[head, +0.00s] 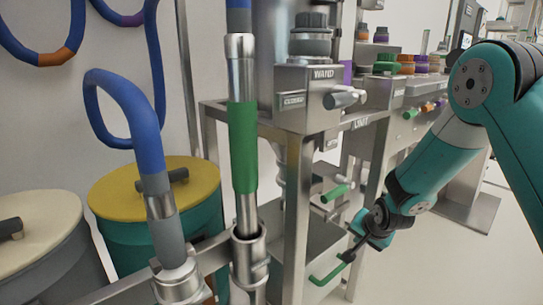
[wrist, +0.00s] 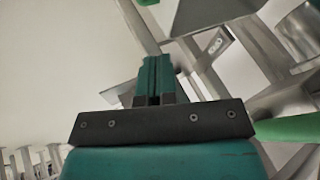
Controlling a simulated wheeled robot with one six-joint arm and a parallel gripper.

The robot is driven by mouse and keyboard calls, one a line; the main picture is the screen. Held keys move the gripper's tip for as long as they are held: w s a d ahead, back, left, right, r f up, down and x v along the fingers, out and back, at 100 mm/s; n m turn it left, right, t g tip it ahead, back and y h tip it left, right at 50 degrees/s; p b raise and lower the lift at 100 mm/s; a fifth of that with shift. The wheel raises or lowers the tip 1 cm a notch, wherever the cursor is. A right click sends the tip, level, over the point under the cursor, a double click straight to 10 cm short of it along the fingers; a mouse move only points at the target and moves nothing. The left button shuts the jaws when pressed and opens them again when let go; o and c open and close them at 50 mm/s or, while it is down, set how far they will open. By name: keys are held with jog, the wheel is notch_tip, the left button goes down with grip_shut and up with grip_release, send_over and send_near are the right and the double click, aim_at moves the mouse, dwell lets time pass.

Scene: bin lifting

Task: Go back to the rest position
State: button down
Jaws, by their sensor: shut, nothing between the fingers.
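My gripper (head: 350,254) is at the end of my teal arm, low at the right of centre in the head view. Its fingers are shut with nothing between them, and they show in the wrist view (wrist: 154,78). The gripper is right beside the upper end of a green bar handle (head: 328,274) on the steel frame. I cannot tell whether they touch. A green bar also shows at the right edge in the wrist view (wrist: 288,128).
A steel wand station (head: 310,95) stands left of my arm, with a smaller green handle (head: 336,192) on it. A green-sleeved wand (head: 243,145) stands in front. A yellow-lidded bin (head: 120,195) and a cream-lidded bin (head: 35,235) stand left. Floor is clear at lower right.

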jog(key=s+a+r+n+g+y, duration=0.2)
jog(key=s+a+r+n, duration=0.25)
jog(key=s+r, duration=0.35)
jog(key=s+a+r+n+g+y, duration=0.1)
jog(key=s+a+r+n, duration=0.2)
jog(key=s+a+r, duration=0.4)
jog(key=s+a+r+n+g+p, duration=0.15)
jog(key=s+r+n, duration=0.25)
jog(key=s, duration=0.5)
jog(key=s+r+n+g, duration=0.2)
jog(key=s+r+n, duration=0.15)
jog(key=s, duration=0.55)
notch_tip(320, 180, up, 38)
jog(key=p, duration=3.8)
jog(key=shift+s+d+r+y, duration=0.2)
jog(key=shift+s+y, duration=0.1)
jog(key=shift+y, duration=0.1)
